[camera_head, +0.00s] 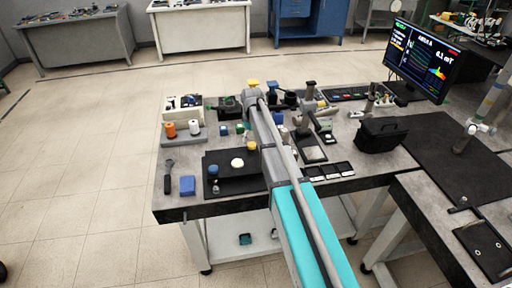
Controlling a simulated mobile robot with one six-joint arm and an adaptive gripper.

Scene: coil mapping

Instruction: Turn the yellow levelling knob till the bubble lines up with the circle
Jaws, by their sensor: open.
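A dark levelling plate (240,184) lies on the near left part of the workbench. A round cream disc (237,162), which looks like the bubble level, sits on it; the bubble and circle are too small to make out. The yellow knob (252,146) is at the plate's far right corner, close beside my arm and partly hidden by it. A blue knob (213,170) stands at the plate's left side. My arm reaches over the bench past the plate.
Orange and white spools (182,129) stand on a grey base at left. A blue block (187,185) and a dark tool (168,177) lie at the front left. A microscope-like stand (308,125), black bag (381,134) and monitor (424,62) are to the right.

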